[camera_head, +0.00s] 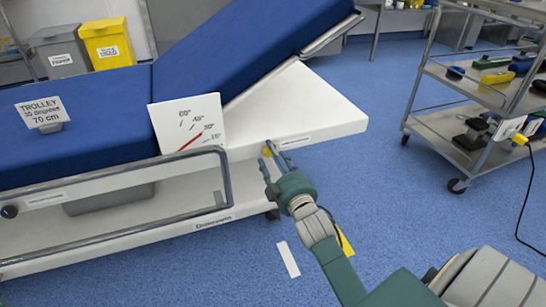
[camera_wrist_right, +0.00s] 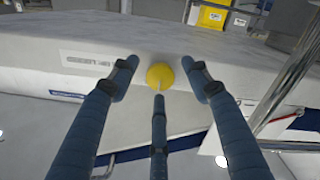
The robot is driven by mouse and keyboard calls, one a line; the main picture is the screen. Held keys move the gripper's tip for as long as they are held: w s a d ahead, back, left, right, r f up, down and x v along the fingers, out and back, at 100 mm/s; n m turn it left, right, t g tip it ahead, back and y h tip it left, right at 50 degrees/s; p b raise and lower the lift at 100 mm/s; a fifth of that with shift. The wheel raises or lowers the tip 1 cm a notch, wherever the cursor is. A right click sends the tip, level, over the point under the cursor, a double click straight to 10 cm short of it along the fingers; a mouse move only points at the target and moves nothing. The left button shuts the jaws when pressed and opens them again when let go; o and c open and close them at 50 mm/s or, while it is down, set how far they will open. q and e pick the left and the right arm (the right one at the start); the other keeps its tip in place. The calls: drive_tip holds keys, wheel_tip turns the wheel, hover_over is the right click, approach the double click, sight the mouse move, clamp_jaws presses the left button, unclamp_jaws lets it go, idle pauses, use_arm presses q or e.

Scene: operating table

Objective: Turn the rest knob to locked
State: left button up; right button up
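The yellow round rest knob (camera_wrist_right: 160,76) sits on the edge of the white table-end panel (camera_wrist_right: 215,65). A thin pale mark runs from it towards the middle finger. In the head view only a bit of the knob (camera_head: 267,152) shows behind my fingers. My right gripper (camera_wrist_right: 159,70) is open, with one finger to each side of the knob and the third below it in the picture; touching cannot be told. It also shows in the head view (camera_head: 269,167) at the panel's edge. A small printed label (camera_wrist_right: 87,60) is left of the knob, upside down. My left gripper is out of view.
The blue padded table (camera_head: 100,105) has its backrest raised. An angle scale card (camera_head: 188,124) with a red pointer stands beside it. A side rail (camera_head: 110,165) runs along the front. A wheeled cart (camera_head: 465,85) stands at the right. The blue floor between is mostly clear.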

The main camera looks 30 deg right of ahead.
drive_tip(key=v, duration=1.2)
